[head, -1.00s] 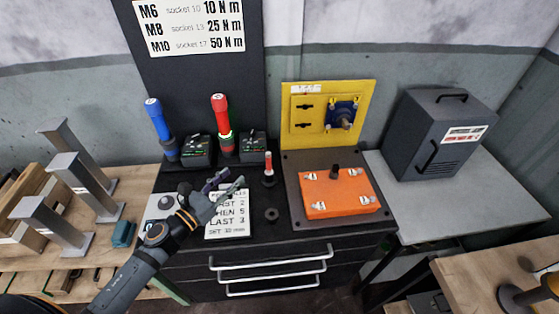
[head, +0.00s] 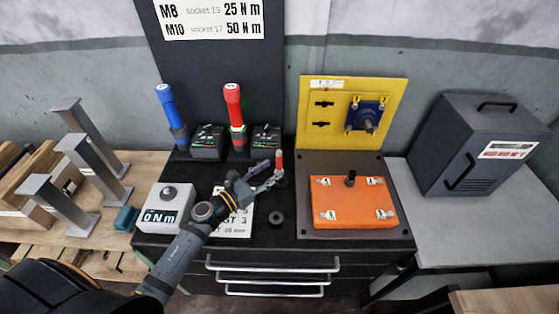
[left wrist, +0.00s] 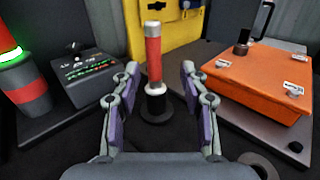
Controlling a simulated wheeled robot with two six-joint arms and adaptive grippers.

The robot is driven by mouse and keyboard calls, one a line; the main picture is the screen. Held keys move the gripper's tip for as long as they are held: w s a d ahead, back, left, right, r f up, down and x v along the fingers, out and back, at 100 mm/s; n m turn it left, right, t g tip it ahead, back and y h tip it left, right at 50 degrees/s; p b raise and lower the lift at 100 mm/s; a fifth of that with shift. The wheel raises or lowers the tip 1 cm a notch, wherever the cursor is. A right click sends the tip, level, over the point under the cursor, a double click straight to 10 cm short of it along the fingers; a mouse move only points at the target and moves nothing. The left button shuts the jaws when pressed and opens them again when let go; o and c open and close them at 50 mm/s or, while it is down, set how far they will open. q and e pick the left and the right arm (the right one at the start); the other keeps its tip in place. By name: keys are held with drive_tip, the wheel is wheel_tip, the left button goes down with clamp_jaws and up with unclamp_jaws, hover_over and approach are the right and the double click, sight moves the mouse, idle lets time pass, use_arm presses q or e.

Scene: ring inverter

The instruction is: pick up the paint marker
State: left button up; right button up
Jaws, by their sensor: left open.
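The paint marker (head: 279,160) is a small red stick with a white band, standing upright in a round black holder (head: 277,181) on the dark bench top. In the left wrist view the marker (left wrist: 153,55) stands upright ahead of and between the two fingers, with its black holder (left wrist: 156,106) below it. My left gripper (head: 271,173) is open and empty, its fingers spread on either side of the marker in the picture. In the left wrist view the gripper (left wrist: 159,80) shows clear gaps on both sides of the marker. My right gripper is not seen.
An orange box (head: 352,203) with clamps lies to the right, before a yellow panel (head: 352,112). Red (head: 234,108) and blue (head: 169,108) torque tools stand behind with dark units. A black ring (head: 276,218) lies in front. A 0 Nm display (head: 164,208) is at left.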

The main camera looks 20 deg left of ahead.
sight(277, 163)
use_arm(q)
drive_tip(key=shift+w, duration=0.1)
drive_tip(key=shift+w+d+r+p, duration=0.15)
drive_tip(key=shift+w+r+p, duration=0.15)
drive_tip(key=shift+w+p, duration=0.25)
drive_tip(key=shift+w+d+r+p, duration=0.15)
drive_tip(key=shift+w+r+p, duration=0.1)
drive_tip(key=shift+w+p, duration=0.25)
drive_tip(key=shift+f+x, duration=0.25)
drive_tip(key=shift+x, duration=1)
drive_tip(key=shift+w+f, duration=0.1)
drive_tip(key=shift+w, duration=0.15)
drive_tip(key=shift+s, duration=0.1)
drive_tip(key=shift+c, duration=1)
clamp_jaws()
